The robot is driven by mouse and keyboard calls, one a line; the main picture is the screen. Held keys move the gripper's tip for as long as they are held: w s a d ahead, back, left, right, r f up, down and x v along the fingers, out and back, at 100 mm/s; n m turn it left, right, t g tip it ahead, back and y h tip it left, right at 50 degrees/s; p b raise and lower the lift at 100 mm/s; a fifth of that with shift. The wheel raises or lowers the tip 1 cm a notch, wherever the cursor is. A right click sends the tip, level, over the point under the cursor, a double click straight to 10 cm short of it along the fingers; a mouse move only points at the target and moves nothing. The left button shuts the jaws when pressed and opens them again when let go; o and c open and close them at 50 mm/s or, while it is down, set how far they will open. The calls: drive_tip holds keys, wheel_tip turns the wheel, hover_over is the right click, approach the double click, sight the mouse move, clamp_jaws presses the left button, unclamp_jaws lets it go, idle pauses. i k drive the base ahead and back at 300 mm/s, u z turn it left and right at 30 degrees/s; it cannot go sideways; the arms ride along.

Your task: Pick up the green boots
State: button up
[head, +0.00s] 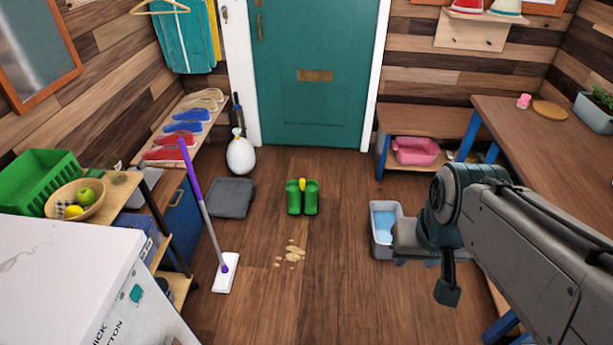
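The green boots (310,199) stand as a pair on the wooden floor in the middle of the head view, in front of the teal door. A small yellow part shows between their tops. My arm reaches in from the right edge, and my gripper (446,290) is at its end, to the right of the boots, nearer to me and well apart from them. Only a dark finger-like part of it shows clearly. Its opening is hidden, so I cannot tell whether it is open or shut.
A grey bin (382,229) with blue inside stands right of the boots, partly behind my arm.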

sight(294, 188)
drive_tip(key=u, duration=0.2)
drive_tip(key=i, duration=0.3)
drive_tip(key=u, duration=0.8)
drive_tip(key=i, duration=1.3)
drive_tip(key=z, duration=0.35)
drive_tip(key=i, duration=1.05)
drive_tip(key=z, duration=0.9)
drive_tip(key=i, duration=0.25)
drive_tip(key=z, duration=0.3)
